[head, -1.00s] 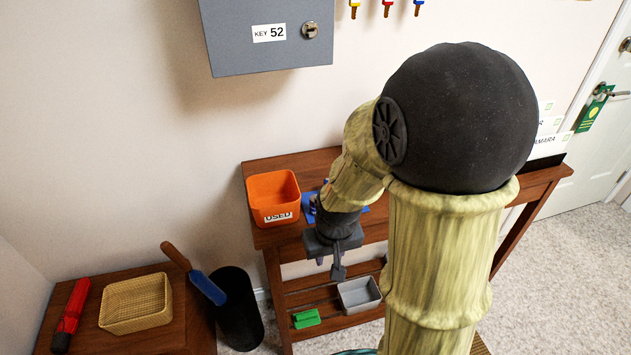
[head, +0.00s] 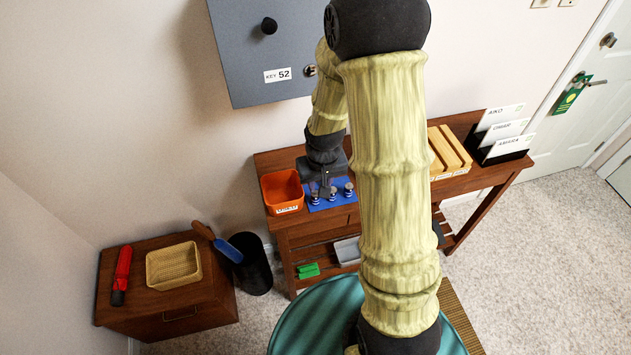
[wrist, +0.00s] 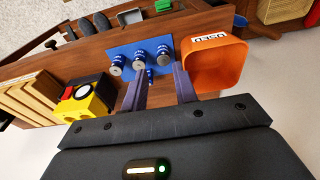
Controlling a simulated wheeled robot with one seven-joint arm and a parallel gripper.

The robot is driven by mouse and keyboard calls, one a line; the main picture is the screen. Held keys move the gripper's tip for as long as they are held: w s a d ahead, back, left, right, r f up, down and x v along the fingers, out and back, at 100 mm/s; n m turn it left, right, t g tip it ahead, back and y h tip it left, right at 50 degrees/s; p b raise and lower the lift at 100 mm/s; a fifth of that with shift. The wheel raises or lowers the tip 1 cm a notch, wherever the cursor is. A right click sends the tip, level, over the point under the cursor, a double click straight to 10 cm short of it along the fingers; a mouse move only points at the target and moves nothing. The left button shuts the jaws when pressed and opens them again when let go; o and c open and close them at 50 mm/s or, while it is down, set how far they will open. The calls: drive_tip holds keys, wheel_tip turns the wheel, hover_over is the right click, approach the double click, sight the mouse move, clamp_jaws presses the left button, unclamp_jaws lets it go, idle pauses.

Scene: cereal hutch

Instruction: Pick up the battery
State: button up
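Several small blue batteries with silver ends stand on a blue mat (wrist: 128,50) on the table. In the wrist view, a row of three shows: one at left (wrist: 117,62), one in the middle (wrist: 140,57) and one at right (wrist: 163,50). Another battery (wrist: 149,75) shows nearer, partly hidden by a finger. My gripper (wrist: 159,83) is open and empty, its fingers pointing toward the mat. In the head view, my gripper (head: 324,184) is over the back of the mat (head: 342,200), close to the batteries (head: 348,190); the exact gap is unclear.
An orange bin labelled USED (wrist: 215,65) stands beside the mat, close to one finger. On the other side is a yellow and black device (wrist: 92,100). Wooden slats (head: 448,150) and a name-card holder (head: 500,145) stand further right. A grey cabinet (head: 255,60) hangs above.

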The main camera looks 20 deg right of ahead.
wheel_tip(320, 180, up, 5)
drive_tip(key=p, duration=0.6)
hover_over(316, 194)
drive_tip(key=s, duration=0.2)
drive_tip(key=shift+w+r+p, duration=0.15)
drive_tip(key=shift+r+p, duration=0.3)
drive_tip(key=shift+p, duration=0.6)
drive_tip(key=shift+f, duration=0.15)
drive_tip(key=shift+w+f+p, duration=0.25)
drive_tip(key=shift+f+p, duration=0.3)
drive_tip(key=shift+f, duration=1.45)
drive_tip(key=shift+w+f+p, duration=0.25)
drive_tip(key=shift+f+p, duration=0.3)
drive_tip(key=shift+f, duration=1.4)
drive_tip(key=shift+w+f+p, duration=0.25)
drive_tip(key=shift+f+p, duration=0.3)
drive_tip(key=shift+f, duration=1.45)
drive_tip(key=shift+f+p, duration=0.85)
drive_tip(key=shift+w+f+p, duration=0.15)
drive_tip(key=shift+f+p, duration=0.15)
drive_tip(key=shift+f, duration=0.55)
drive_tip(key=shift+w+f+p, duration=0.1)
drive_tip(key=shift+f+p, duration=0.2)
drive_tip(key=shift+f, duration=0.55)
drive_tip(key=shift+c, duration=0.2)
